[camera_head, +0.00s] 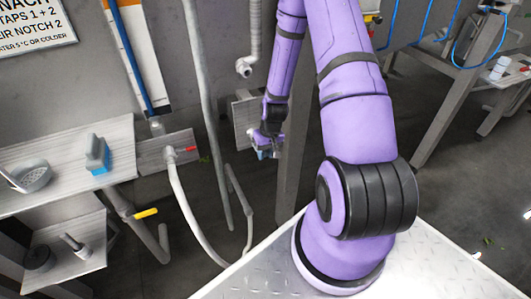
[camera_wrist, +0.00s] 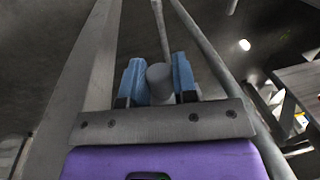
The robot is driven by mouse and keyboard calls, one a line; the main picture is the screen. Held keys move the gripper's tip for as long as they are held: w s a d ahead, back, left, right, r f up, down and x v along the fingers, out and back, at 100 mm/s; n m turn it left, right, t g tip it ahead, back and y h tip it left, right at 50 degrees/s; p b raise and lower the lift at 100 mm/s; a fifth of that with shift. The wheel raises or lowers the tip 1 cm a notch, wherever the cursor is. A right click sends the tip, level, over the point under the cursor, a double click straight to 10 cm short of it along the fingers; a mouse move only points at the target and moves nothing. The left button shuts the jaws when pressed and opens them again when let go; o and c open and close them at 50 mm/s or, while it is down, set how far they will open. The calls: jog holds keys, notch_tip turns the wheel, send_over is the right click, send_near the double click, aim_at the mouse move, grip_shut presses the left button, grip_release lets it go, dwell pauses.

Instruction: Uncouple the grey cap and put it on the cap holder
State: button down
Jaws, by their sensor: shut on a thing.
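My gripper (camera_head: 268,152) is at the middle of the head view, in front of a grey wall plate. In the wrist view, its two blue fingers (camera_wrist: 158,68) are shut on the grey cap (camera_wrist: 160,84), a short round grey piece between them. A long pipe or post runs behind the cap in that view; I cannot tell whether the cap touches it. In the head view the cap is too small and hidden by the fingers to make out. I cannot tell which fixture is the cap holder.
A wall plate (camera_head: 240,112) is close behind my gripper. A hose (camera_head: 190,212) hangs from a valve plate (camera_head: 152,155) to the left, beside tall grey pipes (camera_head: 205,100). A shelf (camera_head: 60,165) holds a blue brush (camera_head: 97,155) and a strainer (camera_head: 30,175).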

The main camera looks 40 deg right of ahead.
jog(key=shift+w+d, duration=0.2)
jog(key=shift+w, duration=0.5)
jog(key=shift+w+d, duration=0.2)
jog(key=shift+w, duration=0.55)
jog(key=shift+w+d, duration=0.2)
jog(key=shift+w, duration=0.5)
jog(key=c, duration=0.8)
grip_release()
jog(key=r, duration=0.3)
jog(key=d+r, duration=0.1)
jog(key=r, duration=0.6)
jog(key=shift+s+d+r, duration=0.25)
jog(key=shift+d+r, duration=0.05)
jog(key=shift+r, duration=0.05)
